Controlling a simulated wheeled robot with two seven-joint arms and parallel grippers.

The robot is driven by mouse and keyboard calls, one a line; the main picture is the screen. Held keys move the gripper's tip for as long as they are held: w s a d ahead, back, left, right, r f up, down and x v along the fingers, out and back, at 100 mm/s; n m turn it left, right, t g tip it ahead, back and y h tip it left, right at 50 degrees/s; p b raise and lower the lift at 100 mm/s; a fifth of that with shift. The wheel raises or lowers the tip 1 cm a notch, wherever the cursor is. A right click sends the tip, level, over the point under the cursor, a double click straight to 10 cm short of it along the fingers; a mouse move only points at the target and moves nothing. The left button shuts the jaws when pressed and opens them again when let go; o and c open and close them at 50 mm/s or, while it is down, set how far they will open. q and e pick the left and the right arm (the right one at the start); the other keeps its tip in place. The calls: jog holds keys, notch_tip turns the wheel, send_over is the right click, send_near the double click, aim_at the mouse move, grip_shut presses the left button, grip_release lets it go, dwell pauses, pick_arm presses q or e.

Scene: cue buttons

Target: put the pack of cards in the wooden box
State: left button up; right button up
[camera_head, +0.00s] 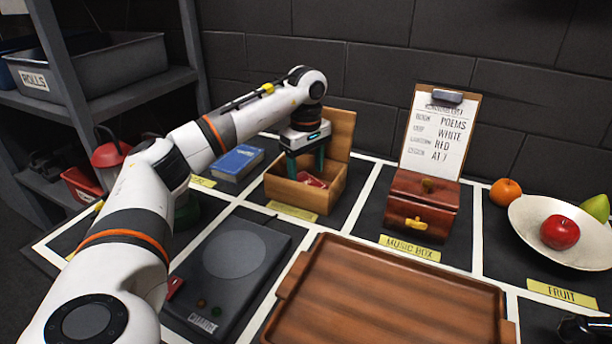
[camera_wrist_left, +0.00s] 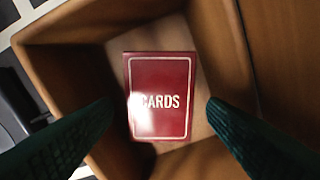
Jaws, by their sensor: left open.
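The red pack of cards (camera_wrist_left: 160,78), marked CARDS, lies flat inside the wooden box (camera_head: 290,195), on its floor. In the head view a bit of the pack (camera_head: 314,181) shows over the box's front wall. The box's lid stands open at the back. My left gripper (camera_head: 306,172) points down into the box opening. In the left wrist view its two dark fingers (camera_wrist_left: 158,105) are spread, one on each side of the pack, with gaps between them and the pack. My right gripper is not clearly seen.
A blue book (camera_head: 238,162) lies left of the box, and a closed music box (camera_head: 422,205) stands right of it. A clipboard (camera_head: 438,135) leans behind. A dark charger pad (camera_head: 232,265) and an empty wooden tray (camera_head: 390,295) are in front. A fruit bowl (camera_head: 530,232) is at right.

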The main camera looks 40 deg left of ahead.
pick_arm(q)
notch_tip(320, 180, up, 9)
jog(key=p, duration=0.1)
pick_arm(e)
jog(key=shift+s+d+f, duration=0.15)
jog(key=shift+s+f, duration=0.75)
jog(key=shift+f, duration=0.1)
jog(key=shift+s+d+f, duration=0.15)
jog(key=shift+s+f, duration=0.7)
jog(key=shift+f, duration=0.1)
